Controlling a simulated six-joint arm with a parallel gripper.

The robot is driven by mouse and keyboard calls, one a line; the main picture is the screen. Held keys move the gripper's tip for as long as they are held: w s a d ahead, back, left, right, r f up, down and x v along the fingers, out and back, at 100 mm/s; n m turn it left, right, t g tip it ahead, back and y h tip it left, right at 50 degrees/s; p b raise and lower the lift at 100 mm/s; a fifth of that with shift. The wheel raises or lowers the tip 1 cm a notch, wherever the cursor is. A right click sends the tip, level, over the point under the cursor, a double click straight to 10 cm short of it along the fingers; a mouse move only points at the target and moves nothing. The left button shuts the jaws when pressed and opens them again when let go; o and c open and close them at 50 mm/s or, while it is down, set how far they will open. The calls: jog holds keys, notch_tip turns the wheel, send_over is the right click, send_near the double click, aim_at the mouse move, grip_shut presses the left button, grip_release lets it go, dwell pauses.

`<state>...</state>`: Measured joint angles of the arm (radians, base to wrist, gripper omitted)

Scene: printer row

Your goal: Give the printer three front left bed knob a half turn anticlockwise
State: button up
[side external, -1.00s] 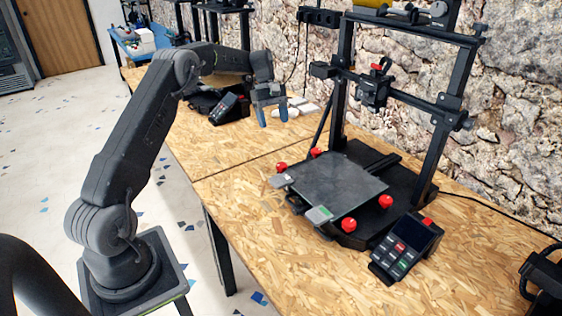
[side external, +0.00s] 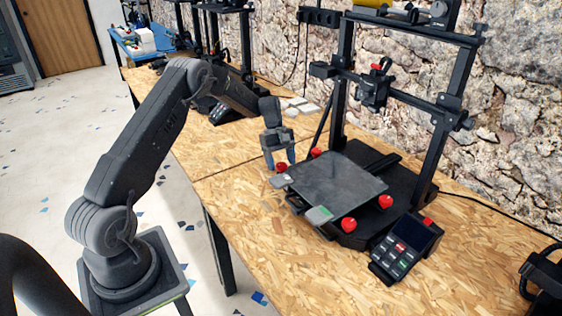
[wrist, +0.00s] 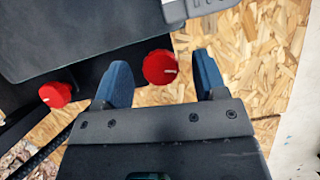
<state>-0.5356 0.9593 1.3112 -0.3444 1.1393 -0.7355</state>
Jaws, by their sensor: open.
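The printer's front left bed knob (side external: 281,168) is red and round, at the left corner of the dark bed plate (side external: 338,178). My gripper (side external: 280,160) points down over this knob with its two blue-grey fingers apart. In the wrist view, the red knob (wrist: 160,67) with a pale mark on its top shows between the open fingertips (wrist: 161,58). Gaps show on both sides of it, so neither finger appears to touch it. How far down the fingers reach around it is hard to tell.
Another red knob (wrist: 55,94) lies left of the fingers in the wrist view. Red knobs also sit at the bed's other corners, such as the front right one (side external: 348,225). A grey bed tab (wrist: 185,10) is close by. A control screen (side external: 407,246) stands at right.

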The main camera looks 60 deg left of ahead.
jog(key=shift+f, duration=0.1)
jog(key=c, duration=0.9)
jog(key=n, duration=0.2)
jog(key=n+t, duration=0.1)
jog(key=n, duration=0.1)
jog(key=shift+s+n+t, duration=0.1)
jog(key=shift+n+t, duration=0.2)
jog(key=o, duration=0.9)
